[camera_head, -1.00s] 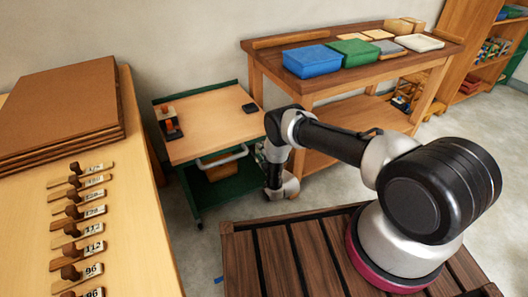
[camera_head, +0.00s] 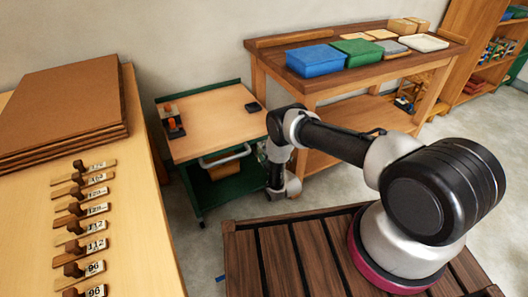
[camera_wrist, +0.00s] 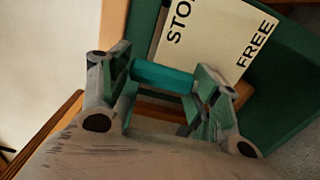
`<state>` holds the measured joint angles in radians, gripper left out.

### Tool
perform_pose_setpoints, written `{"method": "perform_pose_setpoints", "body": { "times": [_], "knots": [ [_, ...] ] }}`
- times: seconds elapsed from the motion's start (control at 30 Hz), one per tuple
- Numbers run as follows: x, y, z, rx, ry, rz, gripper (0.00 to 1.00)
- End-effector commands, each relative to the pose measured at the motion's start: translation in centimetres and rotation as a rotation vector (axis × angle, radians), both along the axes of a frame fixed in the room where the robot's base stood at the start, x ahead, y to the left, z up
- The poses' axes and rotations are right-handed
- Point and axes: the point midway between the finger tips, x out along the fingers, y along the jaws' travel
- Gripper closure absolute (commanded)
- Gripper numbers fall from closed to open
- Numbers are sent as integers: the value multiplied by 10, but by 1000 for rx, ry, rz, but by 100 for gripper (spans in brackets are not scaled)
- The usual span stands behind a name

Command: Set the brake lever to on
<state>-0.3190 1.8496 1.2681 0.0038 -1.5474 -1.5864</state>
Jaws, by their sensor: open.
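The brake lever (camera_wrist: 163,78) shows as a teal bar in the wrist view. A cream plate (camera_wrist: 215,35) behind it reads FREE at the right and, partly cut off, STO at the left. My gripper (camera_wrist: 161,64) is open, with one finger on each side of the teal bar. I cannot tell whether either finger touches it. In the head view the green cart (camera_head: 232,188) with a wooden top stands at centre left. My wrist is low at the cart's right side, and the lever is hidden there.
A wooden bench (camera_head: 330,88) with a blue bin (camera_head: 314,59) and a green bin (camera_head: 356,52) stands behind my arm. A table (camera_head: 130,205) with labelled wooden pieces is at the left. Some floor (camera_head: 203,238) is clear before the cart.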

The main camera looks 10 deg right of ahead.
Motion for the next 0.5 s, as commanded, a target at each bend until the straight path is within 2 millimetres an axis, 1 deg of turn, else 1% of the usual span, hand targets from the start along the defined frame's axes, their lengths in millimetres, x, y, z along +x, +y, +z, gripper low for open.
{"method": "perform_pose_setpoints", "body": {
  "times": [0.17, 0.4, 0.5],
  "knots": [
    [-24, -8, -1, -1, 4, 0, 38],
    [-76, -24, -1, -2, 5, 1, 38],
    [-93, -30, -1, -1, 3, 1, 38]
  ]
}}
